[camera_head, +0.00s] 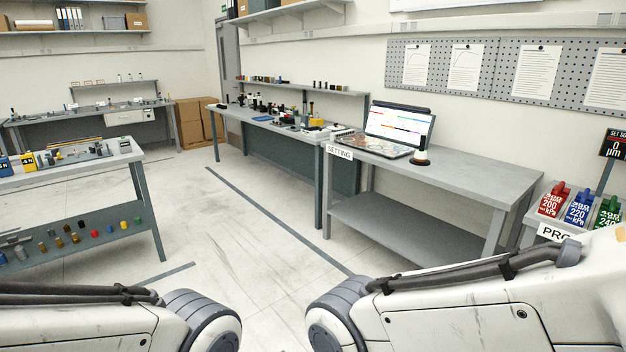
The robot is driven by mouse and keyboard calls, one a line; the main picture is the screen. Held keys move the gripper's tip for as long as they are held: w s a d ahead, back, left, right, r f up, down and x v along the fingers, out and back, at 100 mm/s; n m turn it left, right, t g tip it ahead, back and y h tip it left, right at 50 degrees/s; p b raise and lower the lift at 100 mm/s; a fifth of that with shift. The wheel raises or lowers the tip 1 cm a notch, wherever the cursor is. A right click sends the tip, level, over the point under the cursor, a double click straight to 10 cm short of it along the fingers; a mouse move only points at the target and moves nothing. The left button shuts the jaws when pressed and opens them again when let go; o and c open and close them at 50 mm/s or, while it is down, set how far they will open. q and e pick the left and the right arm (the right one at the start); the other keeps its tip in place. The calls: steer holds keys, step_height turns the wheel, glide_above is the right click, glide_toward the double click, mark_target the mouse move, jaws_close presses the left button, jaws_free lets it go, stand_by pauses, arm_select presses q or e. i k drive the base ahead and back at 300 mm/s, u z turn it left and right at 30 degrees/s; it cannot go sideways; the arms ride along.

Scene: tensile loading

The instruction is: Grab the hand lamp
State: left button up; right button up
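Neither of my grippers is in view. Only links of my two arms show along the bottom edge, well in front of and apart from that table.
A long workbench with tools (275,127) stands behind the SETTING table. Another bench (120,152) is at the left. Red, blue and green weights (579,207) stand at the right. The floor (240,240) between the benches is clear.

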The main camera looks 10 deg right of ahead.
mark_target(420, 155)
steer(key=i, duration=2.2)
steer(key=z, duration=0.65)
steer(key=i, duration=2.35)
steer(key=z, duration=0.5)
